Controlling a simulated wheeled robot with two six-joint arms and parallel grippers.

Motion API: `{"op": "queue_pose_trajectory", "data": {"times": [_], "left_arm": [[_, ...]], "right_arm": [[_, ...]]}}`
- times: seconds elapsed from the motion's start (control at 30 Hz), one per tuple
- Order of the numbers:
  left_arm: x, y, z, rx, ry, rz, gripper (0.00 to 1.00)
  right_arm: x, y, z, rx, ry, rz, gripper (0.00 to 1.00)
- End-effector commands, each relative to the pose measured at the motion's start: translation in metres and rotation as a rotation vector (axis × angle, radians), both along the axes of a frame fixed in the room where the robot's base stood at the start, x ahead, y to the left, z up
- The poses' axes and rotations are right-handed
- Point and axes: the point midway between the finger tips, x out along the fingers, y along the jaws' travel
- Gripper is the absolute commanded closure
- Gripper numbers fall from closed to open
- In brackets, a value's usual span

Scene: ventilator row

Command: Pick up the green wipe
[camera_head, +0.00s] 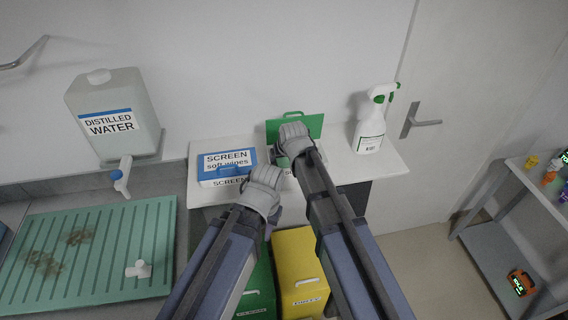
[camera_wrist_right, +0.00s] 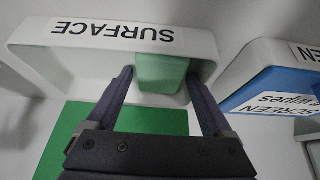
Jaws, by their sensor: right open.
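The green wipe (camera_wrist_right: 162,72) lies folded inside the open white SURFACE box (camera_wrist_right: 110,32) in the right wrist view. My right gripper (camera_wrist_right: 160,76) is open, with its fingers reaching into the box on both sides of the wipe. I cannot tell if they touch it. In the head view my right gripper (camera_head: 293,140) is over this box, in front of its raised green lid (camera_head: 312,124), and hides the wipe. My left gripper (camera_head: 265,187) is lower, in front of the shelf; its fingers cannot be made out.
A SCREEN wipes box (camera_head: 226,165) with a blue lid stands left of the SURFACE box. A spray bottle (camera_head: 370,125) stands on the shelf (camera_head: 385,168) at right. A water canister (camera_head: 118,115) is at left. Green and yellow bins (camera_head: 300,265) stand below.

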Motion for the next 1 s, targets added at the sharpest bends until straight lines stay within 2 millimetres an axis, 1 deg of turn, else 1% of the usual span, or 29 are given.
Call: {"op": "queue_pose_trajectory", "data": {"times": [0.03, 0.07, 0.63, 0.67, 1.0], "left_arm": [[0.0000, -0.0001, 0.0006, 0.000, 0.000, 0.000, 0.75], [0.0000, -0.0001, 0.0006, 0.000, 0.000, 0.000, 0.75], [-0.0001, 0.0000, 0.0005, 0.000, 0.000, 0.000, 0.75], [-0.0001, 0.0000, 0.0005, 0.000, 0.000, 0.000, 0.75], [0.0000, 0.0000, 0.0022, 0.000, 0.000, 0.000, 0.75]], "right_arm": [[-0.0002, -0.0001, 0.0006, 0.000, 0.000, 0.000, 0.15], [-0.0002, -0.0001, 0.0006, 0.000, 0.000, 0.000, 0.18], [-0.0003, -0.0001, 0.0005, 0.000, 0.000, 0.000, 0.82], [-0.0002, 0.0000, 0.0004, 0.000, 0.000, 0.000, 0.84], [-0.0008, -0.0007, 0.0021, 0.000, 0.000, -0.001, 0.84]]}}
